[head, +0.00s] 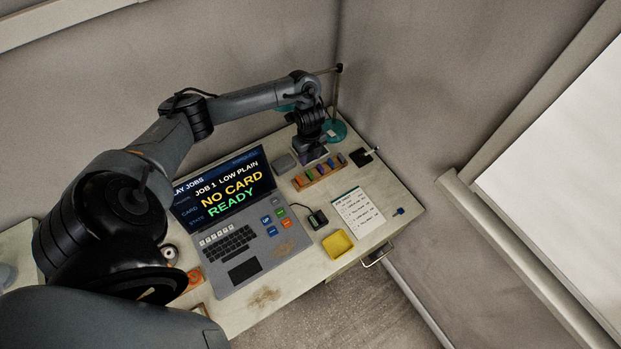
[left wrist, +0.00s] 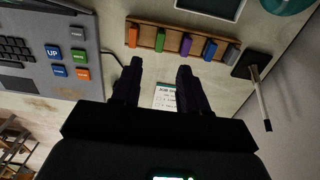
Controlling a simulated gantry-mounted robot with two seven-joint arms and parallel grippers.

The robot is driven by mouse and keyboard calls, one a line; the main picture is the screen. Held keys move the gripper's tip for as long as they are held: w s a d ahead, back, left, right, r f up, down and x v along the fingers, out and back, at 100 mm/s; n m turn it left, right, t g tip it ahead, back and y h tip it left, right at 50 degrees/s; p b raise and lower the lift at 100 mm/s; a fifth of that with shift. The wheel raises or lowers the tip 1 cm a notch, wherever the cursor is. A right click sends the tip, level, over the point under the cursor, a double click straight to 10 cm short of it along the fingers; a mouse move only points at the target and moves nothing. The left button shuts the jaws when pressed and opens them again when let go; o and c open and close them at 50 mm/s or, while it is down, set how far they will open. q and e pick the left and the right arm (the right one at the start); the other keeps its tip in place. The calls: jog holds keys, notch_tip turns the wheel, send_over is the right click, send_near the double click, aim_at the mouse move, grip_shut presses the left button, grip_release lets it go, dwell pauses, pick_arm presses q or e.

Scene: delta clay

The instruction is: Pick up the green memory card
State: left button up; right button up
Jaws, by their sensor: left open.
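The green memory card (left wrist: 160,39) stands upright in a wooden rack (left wrist: 146,45), between an orange card (left wrist: 133,35) and a purple card (left wrist: 184,44). In the head view the same rack (head: 320,177) lies near the back right of the table, and the green card (head: 309,175) is small there. My left gripper (left wrist: 158,76) is open and empty, with its two fingers apart and pointing toward the rack. In the head view my left gripper (head: 311,152) hangs just behind the rack. My right gripper is in neither view.
A laptop-like console (head: 240,262) showing "NO CARD READY" stands left of the rack. A small black device (head: 318,219), a printed sheet (head: 359,212) and a yellow tray (head: 338,243) lie in front. A black block with a rod (head: 363,157) stands right of the rack.

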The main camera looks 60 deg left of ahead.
pick_arm(q)
jog(key=b, duration=0.1)
send_over(310, 173)
notch_tip(310, 173, down, 5)
jog(key=shift+s+f+b, duration=0.1)
jog(key=shift+f+b, duration=0.5)
jog(key=shift+f, duration=1.8)
grip_shut()
